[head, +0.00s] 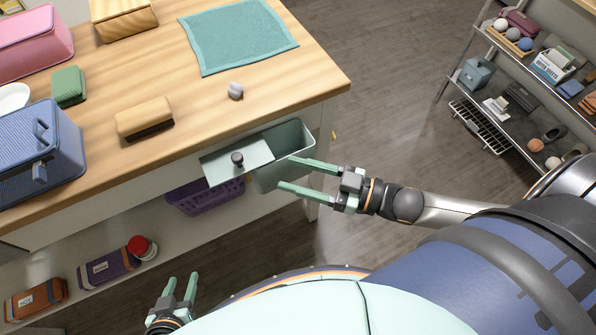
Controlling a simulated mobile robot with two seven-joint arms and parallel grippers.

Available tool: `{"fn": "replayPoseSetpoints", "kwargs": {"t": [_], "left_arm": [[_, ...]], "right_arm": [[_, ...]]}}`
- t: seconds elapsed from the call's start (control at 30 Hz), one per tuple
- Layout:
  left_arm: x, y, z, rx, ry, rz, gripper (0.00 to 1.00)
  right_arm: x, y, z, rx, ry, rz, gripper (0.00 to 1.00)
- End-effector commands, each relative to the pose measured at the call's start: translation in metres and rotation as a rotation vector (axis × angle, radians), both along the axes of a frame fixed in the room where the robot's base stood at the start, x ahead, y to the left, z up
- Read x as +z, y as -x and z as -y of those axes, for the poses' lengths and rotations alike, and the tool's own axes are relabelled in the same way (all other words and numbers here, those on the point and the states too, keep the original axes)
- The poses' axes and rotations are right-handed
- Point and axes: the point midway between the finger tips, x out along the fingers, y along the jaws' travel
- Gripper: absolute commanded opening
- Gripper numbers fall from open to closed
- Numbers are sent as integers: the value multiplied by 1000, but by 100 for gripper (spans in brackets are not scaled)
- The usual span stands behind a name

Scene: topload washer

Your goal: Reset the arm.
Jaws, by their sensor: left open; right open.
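My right gripper (290,174) is open, with its green fingers pointing left. Its fingertips overlap the pale green open drawer-like box (288,141) under the table edge; I cannot tell whether they touch it. A light panel with a dark knob (237,158) sits at the box's left side, left of the fingertips. Nothing shows between the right fingers. My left gripper (180,287) is open and empty at the bottom left, low in front of the table, its fingers pointing up in the picture. Most of the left arm is hidden.
The wooden table (225,105) carries a teal cloth (238,36), a brush (145,118), a grey lump (235,91) and a blue case (42,150). A purple basket (205,198) is below. A loaded shelf rack (490,70) stands right. Floor between is clear.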

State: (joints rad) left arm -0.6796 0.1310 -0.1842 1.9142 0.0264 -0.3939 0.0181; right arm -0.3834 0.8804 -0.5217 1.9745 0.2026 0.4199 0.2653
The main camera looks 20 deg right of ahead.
Motion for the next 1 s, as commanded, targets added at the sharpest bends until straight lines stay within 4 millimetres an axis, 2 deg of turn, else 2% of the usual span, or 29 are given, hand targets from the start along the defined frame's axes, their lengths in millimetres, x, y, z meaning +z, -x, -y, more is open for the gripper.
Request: {"fn": "replayPoseSetpoints", "kwargs": {"t": [0.5,0.63,0.87,1.0], "left_arm": [[1,0,0,0,0,0,50],[6,0,0,0,0,0,50],[22,0,0,0,0,0,50],[32,0,0,0,0,0,50]], "right_arm": [[0,-1,0,-4,1,-2,59],[-7,-4,-2,-57,19,-30,59],[-46,-10,2,-270,119,-195,59],[-79,1,11,-406,197,-357,59]]}}
